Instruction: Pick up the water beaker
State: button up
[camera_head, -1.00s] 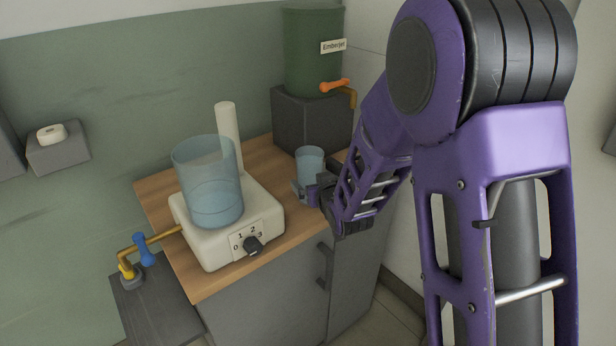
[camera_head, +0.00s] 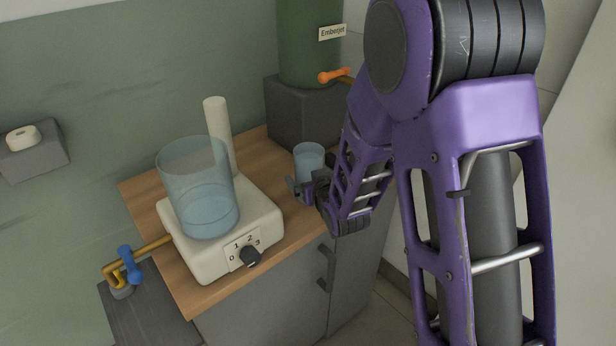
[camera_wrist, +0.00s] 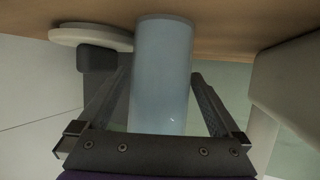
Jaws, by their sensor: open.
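A small clear blue beaker with water (camera_head: 309,163) stands upright on the wooden counter, in front of the dark block. My gripper (camera_head: 308,189) is open at its near side, with its fingers low beside it. In the wrist view, the beaker (camera_wrist: 162,72) rises between my two spread fingers (camera_wrist: 157,98), with a gap visible on each side. The picture there is upside down, with the counter at the top. A larger clear beaker with water (camera_head: 199,190) sits on the white hotplate (camera_head: 210,262) to the left.
A green tank (camera_head: 303,45) with an orange tap (camera_head: 334,76) stands on a dark block (camera_head: 300,112) behind the small beaker. A white post (camera_head: 220,135) rises behind the hotplate. A blue-handled pipe valve (camera_head: 129,264) is at the left. Some bare wooden counter (camera_head: 290,235) shows in front.

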grip_shut()
dwell(0.3)
jog(key=shift+r, duration=0.25)
